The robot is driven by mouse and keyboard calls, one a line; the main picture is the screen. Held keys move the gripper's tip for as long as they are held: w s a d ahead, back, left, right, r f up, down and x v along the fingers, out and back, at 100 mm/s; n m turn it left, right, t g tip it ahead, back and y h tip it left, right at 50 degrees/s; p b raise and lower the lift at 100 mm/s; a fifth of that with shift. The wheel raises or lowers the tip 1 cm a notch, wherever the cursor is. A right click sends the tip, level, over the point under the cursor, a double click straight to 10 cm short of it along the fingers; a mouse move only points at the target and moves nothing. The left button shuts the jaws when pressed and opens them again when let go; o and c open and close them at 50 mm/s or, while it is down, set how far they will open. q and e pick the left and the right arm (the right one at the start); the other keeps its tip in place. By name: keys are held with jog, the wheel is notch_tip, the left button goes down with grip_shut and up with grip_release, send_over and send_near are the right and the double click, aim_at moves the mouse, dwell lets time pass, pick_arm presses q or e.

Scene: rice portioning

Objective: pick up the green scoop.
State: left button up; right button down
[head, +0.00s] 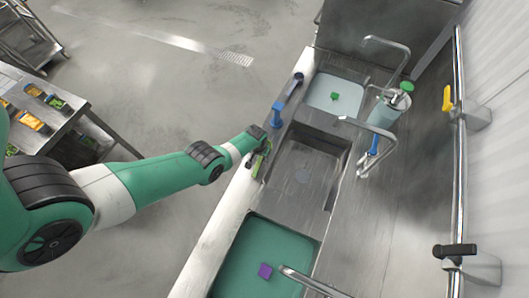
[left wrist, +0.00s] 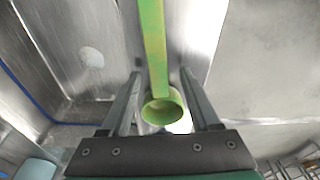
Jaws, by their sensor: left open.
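The green scoop (head: 258,165) lies at the left edge of the sink counter, beside the middle basin, partly covered by my left gripper (head: 262,151) in the head view. In the left wrist view the scoop's long handle (left wrist: 153,45) runs down from the top edge to a round cup (left wrist: 163,112). My left gripper (left wrist: 160,75) is open, with one finger on each side of the scoop. A gap shows between each finger and the scoop. My right gripper is in neither view.
The empty metal basin (head: 302,176) lies just right of the scoop. A blue-handled tool (head: 277,115) sits on the same edge farther back. A teal basin (head: 240,270) with a purple block (head: 265,271) is at the front. Taps (head: 375,128) arch over from the right.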

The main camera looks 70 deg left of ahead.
pick_arm(q)
jog(key=shift+f, duration=0.6)
jog(key=shift+w+r, duration=0.1)
jog(key=shift+r, duration=0.05)
grip_shut()
jog(key=shift+r, duration=0.15)
